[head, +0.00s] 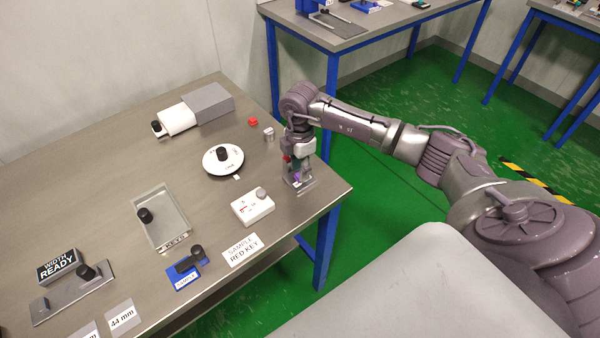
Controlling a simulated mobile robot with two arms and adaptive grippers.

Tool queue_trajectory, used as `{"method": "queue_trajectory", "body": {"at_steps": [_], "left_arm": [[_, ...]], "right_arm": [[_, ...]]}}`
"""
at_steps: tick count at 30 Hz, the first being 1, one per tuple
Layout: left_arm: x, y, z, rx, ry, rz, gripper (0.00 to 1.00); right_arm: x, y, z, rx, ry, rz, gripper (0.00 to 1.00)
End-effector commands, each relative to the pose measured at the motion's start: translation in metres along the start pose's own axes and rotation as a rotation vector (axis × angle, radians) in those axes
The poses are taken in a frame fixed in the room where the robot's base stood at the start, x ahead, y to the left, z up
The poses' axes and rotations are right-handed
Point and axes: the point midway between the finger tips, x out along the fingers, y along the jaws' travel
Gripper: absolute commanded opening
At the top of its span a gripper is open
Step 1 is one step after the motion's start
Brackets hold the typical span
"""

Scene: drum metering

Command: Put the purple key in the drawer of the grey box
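The grey box (208,102) stands at the back of the table. Its white drawer (177,119) is pulled out toward the left, with a black knob (156,128) on its front. My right gripper (298,168) points down at the table's right edge, over a small stand with a clear base (301,184). A small purple piece (296,177), likely the purple key, shows at the fingertips. The fingers are small and partly hidden, so I cannot tell whether they are closed on it. My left gripper is out of view.
A round white dial (223,160), a white box with a grey knob (252,207) and a clear tray marked KEYS (162,225) occupy the middle. A red piece (253,122) and a grey cylinder (269,133) lie between gripper and grey box.

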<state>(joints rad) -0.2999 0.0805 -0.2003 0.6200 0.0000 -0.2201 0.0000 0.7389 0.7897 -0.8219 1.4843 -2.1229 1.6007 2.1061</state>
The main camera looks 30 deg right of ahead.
Motion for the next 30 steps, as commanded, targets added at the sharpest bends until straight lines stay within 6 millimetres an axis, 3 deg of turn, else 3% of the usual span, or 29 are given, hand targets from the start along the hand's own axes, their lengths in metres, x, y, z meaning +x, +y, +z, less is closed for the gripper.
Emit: {"method": "queue_trajectory", "body": {"at_steps": [4, 11, 15, 18, 30], "left_arm": [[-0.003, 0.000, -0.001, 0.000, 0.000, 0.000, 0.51], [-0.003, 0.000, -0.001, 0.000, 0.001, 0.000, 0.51], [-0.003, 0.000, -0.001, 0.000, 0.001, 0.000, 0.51], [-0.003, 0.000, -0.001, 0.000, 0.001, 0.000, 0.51], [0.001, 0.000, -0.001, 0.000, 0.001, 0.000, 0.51]], "right_arm": [[0.014, 0.000, 0.000, -0.001, 0.000, 0.001, 0.33], [0.016, 0.000, 0.000, -0.001, 0.000, 0.001, 0.33], [0.016, 0.000, 0.000, -0.001, 0.000, 0.001, 0.14], [0.016, 0.000, 0.000, -0.001, 0.000, 0.001, 0.11], [0.006, 0.001, 0.000, -0.001, 0.000, 0.004, 0.10]]}}
